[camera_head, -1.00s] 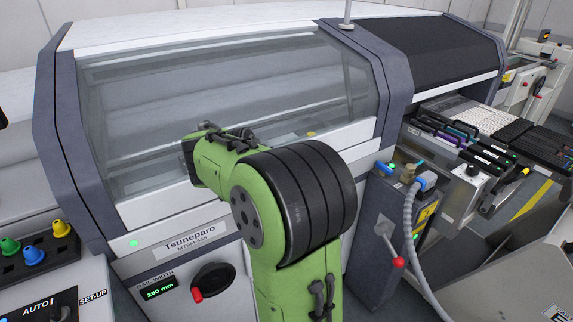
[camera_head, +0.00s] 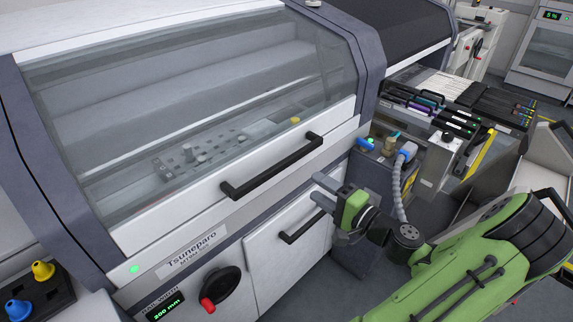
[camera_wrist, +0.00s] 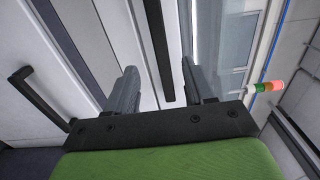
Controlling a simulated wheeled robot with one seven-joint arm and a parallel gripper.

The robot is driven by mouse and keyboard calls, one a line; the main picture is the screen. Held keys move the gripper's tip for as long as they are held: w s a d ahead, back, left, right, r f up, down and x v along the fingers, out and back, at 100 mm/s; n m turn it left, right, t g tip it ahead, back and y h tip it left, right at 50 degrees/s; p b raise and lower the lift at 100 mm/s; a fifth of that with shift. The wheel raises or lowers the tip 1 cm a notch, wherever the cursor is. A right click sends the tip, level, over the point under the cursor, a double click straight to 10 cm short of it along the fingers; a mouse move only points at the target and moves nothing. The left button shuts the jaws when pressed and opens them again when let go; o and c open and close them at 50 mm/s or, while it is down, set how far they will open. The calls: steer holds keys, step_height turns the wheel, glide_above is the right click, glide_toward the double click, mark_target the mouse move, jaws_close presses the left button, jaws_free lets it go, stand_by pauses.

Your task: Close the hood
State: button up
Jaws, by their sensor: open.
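The hood (camera_head: 200,212) of the machine is a curved cover with a large clear window and a white lower frame. It appears lowered, its frame meeting the white front strip with the Tsuneparo label. A black bar handle (camera_head: 272,166) is fixed to this frame. My gripper (camera_head: 318,189) is open and empty, just below and right of the handle's right end, apparently apart from it. In the wrist view, the handle (camera_wrist: 158,50) appears between my open fingers (camera_wrist: 160,88), beyond their tips. The hood window also shows there (camera_wrist: 222,45).
A lower door with its own black handle (camera_head: 302,224) lies below the hood. A grey post with hose fittings (camera_head: 385,165) stands behind my gripper. A feeder trolley (camera_head: 445,120) is at the right. A rail-width knob (camera_head: 222,288) is at lower left.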

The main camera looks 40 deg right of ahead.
mark_target(285, 167)
steer(key=w, duration=0.8)
steer(key=w+b, duration=0.1)
steer(key=w, duration=0.4)
steer(key=shift+a, duration=0.25)
jaws_close()
